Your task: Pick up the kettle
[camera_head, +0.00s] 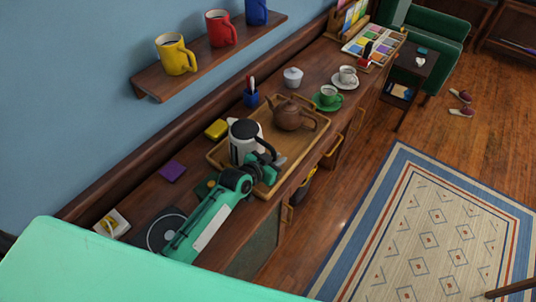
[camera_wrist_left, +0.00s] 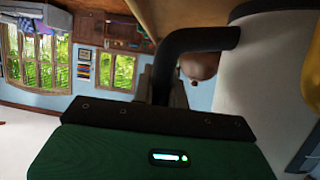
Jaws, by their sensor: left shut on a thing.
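The white kettle (camera_head: 241,145) with a black lid and black handle stands upright on the wooden tray (camera_head: 217,160) on the sideboard. My left gripper (camera_head: 272,160) reaches in from the lower left and is shut on the kettle's handle. In the left wrist view the black handle (camera_wrist_left: 200,39) runs down between the fingers, and the kettle's white body (camera_wrist_left: 268,75) fills the right side. The fingertips are mostly hidden there. I cannot tell whether the kettle is clear of the tray. My right gripper is not in view.
A brown teapot (camera_head: 290,116) shares the tray, close behind the kettle. A green cup (camera_head: 328,96), a white sugar bowl (camera_head: 293,77) and a blue pen holder (camera_head: 251,98) stand around it. A shelf (camera_head: 205,61) with mugs hangs above on the left wall.

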